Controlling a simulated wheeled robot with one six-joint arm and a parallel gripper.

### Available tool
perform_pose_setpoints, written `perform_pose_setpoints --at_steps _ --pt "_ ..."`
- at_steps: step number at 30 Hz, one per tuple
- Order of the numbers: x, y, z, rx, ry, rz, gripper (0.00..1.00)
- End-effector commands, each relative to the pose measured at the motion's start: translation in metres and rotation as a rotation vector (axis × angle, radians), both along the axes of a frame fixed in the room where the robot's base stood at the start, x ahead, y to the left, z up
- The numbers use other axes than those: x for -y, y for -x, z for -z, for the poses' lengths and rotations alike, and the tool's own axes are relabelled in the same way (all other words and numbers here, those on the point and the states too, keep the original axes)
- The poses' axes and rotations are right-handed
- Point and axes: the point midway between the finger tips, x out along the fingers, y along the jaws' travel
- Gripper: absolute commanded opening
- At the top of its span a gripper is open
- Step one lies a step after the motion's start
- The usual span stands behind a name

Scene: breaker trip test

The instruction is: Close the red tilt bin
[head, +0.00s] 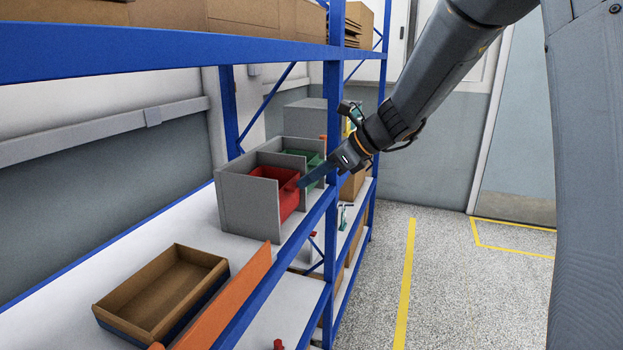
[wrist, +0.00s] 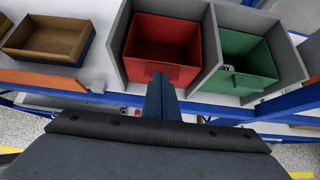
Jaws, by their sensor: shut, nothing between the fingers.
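The red tilt bin (head: 289,199) sits in the left compartment of a grey divided housing (head: 248,205) on the shelf. In the wrist view the red bin (wrist: 163,38) shows its open top and inside, which looks empty. How far it is tilted is hard to tell. My gripper (head: 302,184) is shut and empty, with its tips at the bin's front face. In the wrist view my gripper (wrist: 161,77) covers the middle of that front, near a small handle or lip. I cannot tell whether the tips touch it.
A green bin (wrist: 246,58) fills the right compartment, beyond a grey divider. A brown open tray (head: 163,291) lies on the shelf nearer me, beside an orange strip (head: 232,298). A blue shelf upright (head: 332,130) stands close to my gripper. The aisle floor (head: 450,285) is clear.

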Motion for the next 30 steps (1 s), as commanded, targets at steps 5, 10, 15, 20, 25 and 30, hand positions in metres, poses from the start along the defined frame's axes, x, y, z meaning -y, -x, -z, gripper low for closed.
perform_pose_setpoints --at_steps 5,10,15,20,25,30 --pt "0.002 0.001 0.0 -0.001 0.0 0.001 0.0" --pt "0.017 0.006 0.0 -0.001 -0.001 0.0 0.0" --pt "0.042 0.016 -0.009 0.007 0.001 -0.006 0.0" --pt "0.067 0.026 -0.032 0.006 0.002 -0.005 0.0" --pt "0.086 0.035 -0.052 0.003 0.001 -0.004 0.0" --pt "0.097 0.041 -0.063 0.001 0.001 -0.006 0.0"
